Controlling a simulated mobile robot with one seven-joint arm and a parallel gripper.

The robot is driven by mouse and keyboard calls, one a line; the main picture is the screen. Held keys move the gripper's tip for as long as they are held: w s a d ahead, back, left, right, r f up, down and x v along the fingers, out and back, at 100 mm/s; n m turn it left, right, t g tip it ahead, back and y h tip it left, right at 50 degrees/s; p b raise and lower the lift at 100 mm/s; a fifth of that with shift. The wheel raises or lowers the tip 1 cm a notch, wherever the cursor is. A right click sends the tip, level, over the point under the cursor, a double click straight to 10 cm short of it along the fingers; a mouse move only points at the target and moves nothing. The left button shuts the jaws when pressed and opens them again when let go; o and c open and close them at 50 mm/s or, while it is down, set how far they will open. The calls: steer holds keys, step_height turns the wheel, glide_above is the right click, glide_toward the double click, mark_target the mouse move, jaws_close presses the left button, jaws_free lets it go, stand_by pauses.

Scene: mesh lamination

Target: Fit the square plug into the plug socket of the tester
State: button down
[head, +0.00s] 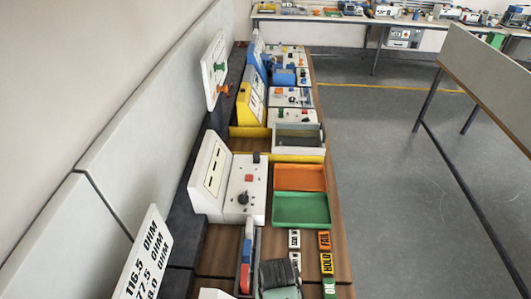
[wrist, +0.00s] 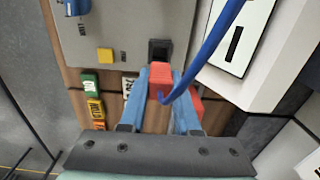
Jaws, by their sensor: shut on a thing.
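In the wrist view my gripper (wrist: 172,88), with blue fingers, is shut on a red square plug (wrist: 160,74). A blue cable (wrist: 213,40) runs from the plug up and to the right. The tester's grey panel (wrist: 135,22) fills the top of that view. Its dark square plug socket (wrist: 160,50) lies just beyond the plug's front end, roughly in line with it. The plug's face is partly hidden, and I cannot tell whether it touches the socket.
A yellow button (wrist: 105,55) and a blue knob (wrist: 77,7) are on the panel, left of the socket. A white slotted face (wrist: 240,35) rises at right. Coloured tags (wrist: 96,108) lie nearby. In the head view, green (head: 300,223) and orange (head: 300,190) trays stand along the bench.

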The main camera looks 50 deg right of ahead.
steer(key=shift+s+d, duration=0.1)
steer(key=shift+r, duration=0.1)
step_height(320, 180, down, 6)
steer(key=b, duration=0.3)
steer(key=shift+r+b, duration=0.15)
steer(key=shift+b, duration=0.2)
steer(key=shift+f, duration=0.2)
steer(key=shift+r+p, duration=0.1)
steer(key=shift+p, duration=0.35)
stand_by(1.5)
steer(key=shift+f+b, duration=0.9)
steer(key=shift+f, duration=0.35)
steer(key=c, duration=0.5)
jaws_free()
steer(key=shift+c, duration=0.2)
